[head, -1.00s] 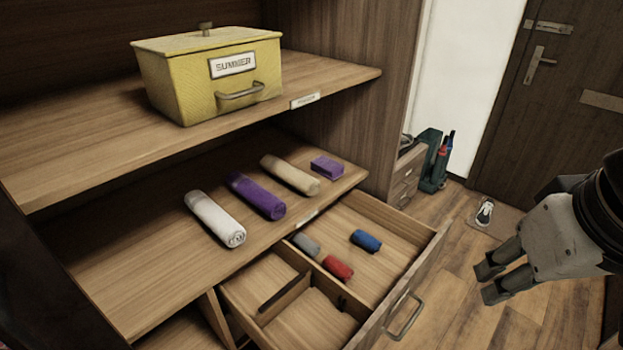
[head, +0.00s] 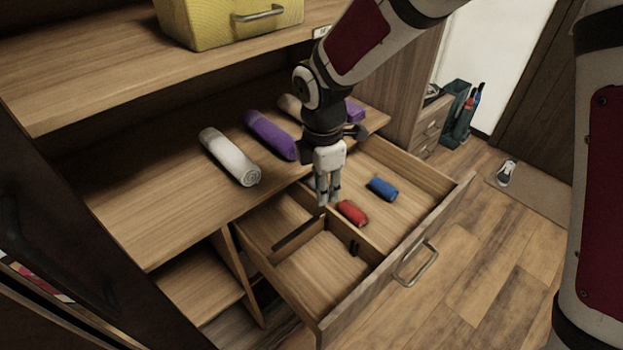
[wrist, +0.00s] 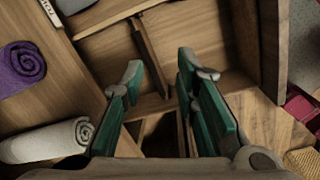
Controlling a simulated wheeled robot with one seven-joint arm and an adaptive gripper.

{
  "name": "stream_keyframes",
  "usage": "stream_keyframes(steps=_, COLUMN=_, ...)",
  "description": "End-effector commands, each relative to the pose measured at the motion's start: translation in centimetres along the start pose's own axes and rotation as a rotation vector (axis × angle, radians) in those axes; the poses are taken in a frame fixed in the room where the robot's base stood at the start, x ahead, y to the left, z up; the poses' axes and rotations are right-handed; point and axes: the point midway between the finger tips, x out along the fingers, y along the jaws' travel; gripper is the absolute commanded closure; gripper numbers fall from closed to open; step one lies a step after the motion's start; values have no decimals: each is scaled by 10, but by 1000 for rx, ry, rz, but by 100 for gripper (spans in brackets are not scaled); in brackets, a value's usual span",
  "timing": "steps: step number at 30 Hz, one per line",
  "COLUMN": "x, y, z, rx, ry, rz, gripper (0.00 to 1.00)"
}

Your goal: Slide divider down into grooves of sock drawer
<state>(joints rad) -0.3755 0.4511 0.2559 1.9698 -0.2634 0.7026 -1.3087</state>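The wooden drawer (head: 345,318) is pulled out below the shelf. A short board with a dark top edge, apparently the divider (head: 290,246), stands across its left part, reaching the long middle partition (head: 372,255). A pair of short dark strips, possibly a groove (head: 354,247), shows on that partition. My gripper (head: 328,200) hangs fingers down over the drawer, empty. In the wrist view its green fingers (wrist: 158,80) are apart, with the board (wrist: 150,52) showing below and between them. I cannot tell whether the board is fully seated.
A red roll (head: 352,213) and a blue roll (head: 383,189) lie in the drawer's right part. White (head: 230,157) and purple (head: 270,135) rolls lie on the shelf beside it. A yellow box (head: 225,20) stands on the upper shelf. The drawer's front-left compartment is empty.

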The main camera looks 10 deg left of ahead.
Motion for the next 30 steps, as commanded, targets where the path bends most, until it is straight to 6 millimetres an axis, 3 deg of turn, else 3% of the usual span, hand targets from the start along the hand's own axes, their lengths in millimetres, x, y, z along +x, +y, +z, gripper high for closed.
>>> stream_keyframes(steps=1, x=21, y=7, z=-16, rx=-84, ry=15, rz=-17, gripper=72)
stream_keyframes(steps=3, x=42, y=13, z=-32, rx=-186, ry=31, rz=-27, gripper=72)
stream_keyframes(steps=9, x=75, y=21, z=-60, rx=-349, ry=61, rz=-40, gripper=72)
stream_keyframes(steps=14, x=92, y=21, z=-65, rx=-374, ry=65, rz=-43, gripper=72)
stream_keyframes(steps=24, x=150, y=18, z=-68, rx=-370, ry=65, rz=-43, gripper=72)
stream_keyframes(steps=30, x=164, y=17, z=-67, rx=-368, ry=64, rz=-41, gripper=72)
